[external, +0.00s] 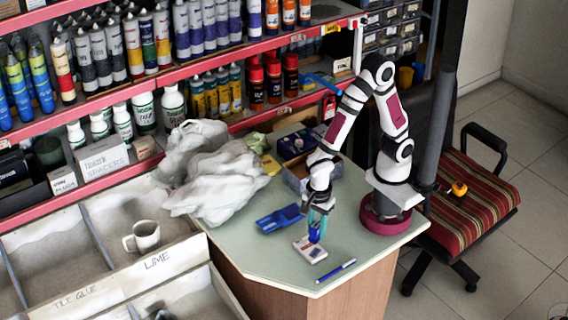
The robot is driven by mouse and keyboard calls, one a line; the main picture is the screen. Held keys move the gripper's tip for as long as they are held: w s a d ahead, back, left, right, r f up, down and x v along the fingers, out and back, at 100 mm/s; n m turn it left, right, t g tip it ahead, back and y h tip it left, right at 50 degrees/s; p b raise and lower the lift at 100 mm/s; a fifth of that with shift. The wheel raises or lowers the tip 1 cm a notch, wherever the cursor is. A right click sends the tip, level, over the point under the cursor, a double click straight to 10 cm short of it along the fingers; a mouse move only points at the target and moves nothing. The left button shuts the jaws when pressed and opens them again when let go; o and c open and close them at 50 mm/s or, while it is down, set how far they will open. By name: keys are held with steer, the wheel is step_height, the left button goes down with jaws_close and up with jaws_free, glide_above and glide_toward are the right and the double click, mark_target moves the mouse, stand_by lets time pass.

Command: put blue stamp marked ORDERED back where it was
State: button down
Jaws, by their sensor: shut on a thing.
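My gripper (320,205) points down over the front part of the green-grey counter (245,240). It is shut on a blue upright thing (316,234), which looks like the stamp; the word ORDERED is too small to read. The stamp's lower end is at or just above a small white block or pad (302,246) with blue and dark marks. I cannot tell whether they touch.
A blue tray-like object (275,221) lies left of the gripper, and a blue pen (336,271) near the front edge. An open box (296,182) stands behind. Crumpled pale plastic (215,175) covers the counter's back left. Bare counter lies left of the pad.

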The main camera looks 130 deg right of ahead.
steer(key=shift+d, duration=0.1)
steer(key=s+d+r+m, duration=0.1)
steer(key=s+d+r, duration=0.1)
steer(key=d, duration=0.6)
steer(key=s+d+r+m, duration=0.1)
steer(key=d, duration=0.7)
steer(key=s+d+r+m, duration=0.2)
steer(key=s+d+r, duration=0.1)
steer(key=s+d, duration=0.9)
steer(key=f, duration=0.9)
steer(key=shift+s+d+f, duration=0.15)
steer(key=shift+s+f, duration=0.05)
steer(key=shift+s, duration=0.2)
steer(key=shift+f, duration=0.1)
steer(key=c, duration=0.6)
jaws_free()
